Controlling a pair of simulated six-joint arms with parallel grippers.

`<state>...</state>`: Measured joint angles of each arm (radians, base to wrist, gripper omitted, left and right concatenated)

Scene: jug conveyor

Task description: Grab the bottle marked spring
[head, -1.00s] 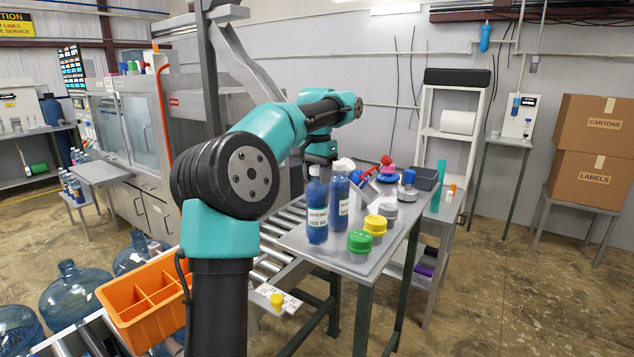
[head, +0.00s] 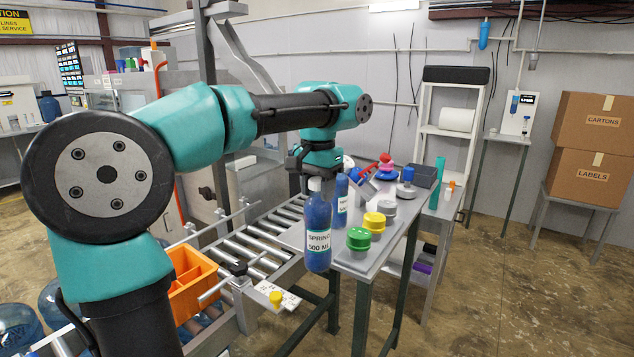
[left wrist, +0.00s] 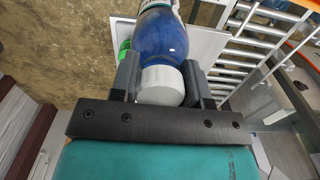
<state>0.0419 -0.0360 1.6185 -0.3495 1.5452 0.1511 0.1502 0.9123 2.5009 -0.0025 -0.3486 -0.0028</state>
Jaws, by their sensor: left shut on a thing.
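The bottle marked spring (head: 318,225) is blue with a white label reading "SPRING 500 ML" and hangs upright at the left front edge of the small grey table. My left gripper (head: 316,178) is above it and shut on its top. In the left wrist view, the bottle's white cap (left wrist: 162,86) sits between the fingers of the left gripper (left wrist: 163,80), with the blue body (left wrist: 160,38) beyond. A second blue bottle (head: 341,200) with a partly hidden label stands just behind it. My right gripper is not in view.
Green (head: 359,238) and yellow (head: 375,222) caps stand on the grey table (head: 375,268) to the right. A roller conveyor (head: 245,240) runs left of the table. An orange divided crate (head: 192,285) is at lower left.

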